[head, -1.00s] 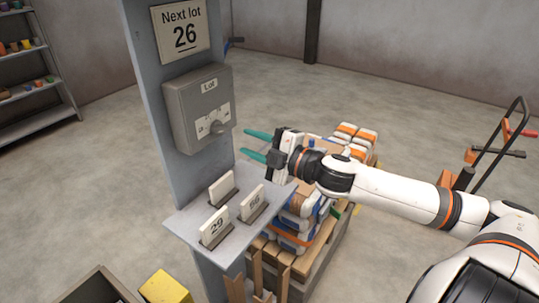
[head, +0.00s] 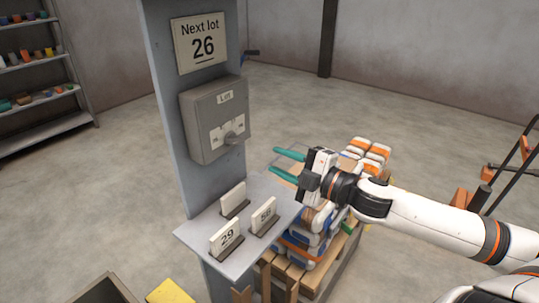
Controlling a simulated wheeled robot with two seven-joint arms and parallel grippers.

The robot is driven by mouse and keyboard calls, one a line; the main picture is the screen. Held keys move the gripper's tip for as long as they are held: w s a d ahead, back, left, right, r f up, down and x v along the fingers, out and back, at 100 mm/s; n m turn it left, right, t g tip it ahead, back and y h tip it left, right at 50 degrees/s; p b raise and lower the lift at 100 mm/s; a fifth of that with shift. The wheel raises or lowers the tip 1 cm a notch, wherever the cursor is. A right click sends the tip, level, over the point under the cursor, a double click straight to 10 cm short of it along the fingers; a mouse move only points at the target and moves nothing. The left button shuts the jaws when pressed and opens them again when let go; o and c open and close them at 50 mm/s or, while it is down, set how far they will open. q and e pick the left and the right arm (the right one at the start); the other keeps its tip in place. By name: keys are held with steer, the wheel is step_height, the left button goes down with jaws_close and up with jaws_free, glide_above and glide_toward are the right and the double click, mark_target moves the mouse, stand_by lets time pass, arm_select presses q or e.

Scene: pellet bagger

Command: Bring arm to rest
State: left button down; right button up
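My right arm comes in from the right. Its gripper (head: 281,163) points left with its two teal fingers apart and nothing between them. It hangs in the air to the right of the grey post (head: 164,120), above the pallet with bags, and touches nothing that I can see. My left gripper is out of view.
The post carries a "Next lot 26" sign (head: 199,42), a lot selector box (head: 214,120) and a shelf (head: 190,232) with several number cards (head: 226,239). Stacked bags (head: 369,151) lie on a pallet (head: 325,276). A hand truck (head: 515,168) stands at right.

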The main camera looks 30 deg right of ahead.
steer(key=w+d+f+m+g+h, duration=0.15)
steer(key=d+f+m+h, duration=0.5)
steer(key=d+f, duration=0.9)
steer(key=s+d+f+m+g+h, duration=0.1)
steer(key=s+f+m+g, duration=0.3)
steer(key=f, duration=1)
steer(key=s+d+f+m+g+h, duration=0.2)
steer(key=s+f, duration=0.5)
steer(key=f, duration=0.6)
steer(key=s+a+f+m+g+y, duration=0.1)
steer(key=s+a+f+g, duration=0.2)
steer(key=s+a+f, duration=0.65)
steer(key=s+a+f+m+g+y, duration=0.1)
steer(key=s+a+f+m+g, duration=0.15)
steer(key=s+a+f, duration=0.65)
steer(key=s+a+f+g+y, duration=0.1)
steer(key=s+a+f+g, duration=0.2)
steer(key=s+a+f, duration=0.6)
steer(key=s, duration=0.2)
steer(key=shift+s+f+n+y, duration=0.3)
steer(key=shift+n+y, duration=0.05)
steer(key=shift+n, duration=0.05)
steer(key=shift+a, duration=0.1)
